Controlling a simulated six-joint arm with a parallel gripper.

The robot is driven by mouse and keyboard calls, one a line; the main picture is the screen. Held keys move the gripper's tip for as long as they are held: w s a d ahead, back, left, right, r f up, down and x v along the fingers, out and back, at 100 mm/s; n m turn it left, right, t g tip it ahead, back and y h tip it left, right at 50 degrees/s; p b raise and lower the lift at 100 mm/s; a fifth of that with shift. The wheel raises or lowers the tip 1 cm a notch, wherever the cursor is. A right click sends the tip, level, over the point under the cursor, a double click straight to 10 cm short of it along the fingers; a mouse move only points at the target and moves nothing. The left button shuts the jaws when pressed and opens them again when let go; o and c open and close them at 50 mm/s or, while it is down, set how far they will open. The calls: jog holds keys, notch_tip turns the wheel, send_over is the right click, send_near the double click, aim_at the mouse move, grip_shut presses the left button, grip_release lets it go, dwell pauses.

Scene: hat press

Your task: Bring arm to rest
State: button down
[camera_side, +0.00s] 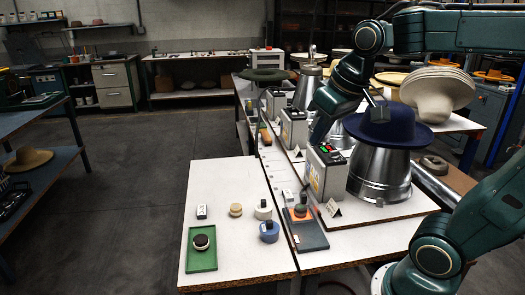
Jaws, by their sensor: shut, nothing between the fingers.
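My arm comes in from the upper right and bends down over the front hat press. My gripper (318,134) points down just behind and above the front grey control box (326,172), which has red and green lights on top. The gripper is shut and I see nothing held in it. I cannot tell whether its tips touch the box, as they are small and partly hidden. A dark blue hat (405,134) sits brim-down on the front metal press cone (380,178), right of the gripper. My wrist overlaps the hat's left side in the picture.
The white table (222,240) holds a green tray (202,255), a dark tray (308,236) and several small round pieces. A folded card (332,208) stands by the control box. Another press with a dark green hat (265,75) and stacked pale hats (438,90) stand behind.

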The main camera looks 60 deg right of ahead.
jog(key=s+a+f+n, duration=0.2)
jog(key=s+a+f, duration=0.2)
jog(key=s, duration=0.4)
jog(key=shift+s+a+f+t+y, duration=0.15)
jog(key=shift+a+t+y, duration=0.1)
jog(key=shift+t+y, duration=0.15)
dwell(0.6)
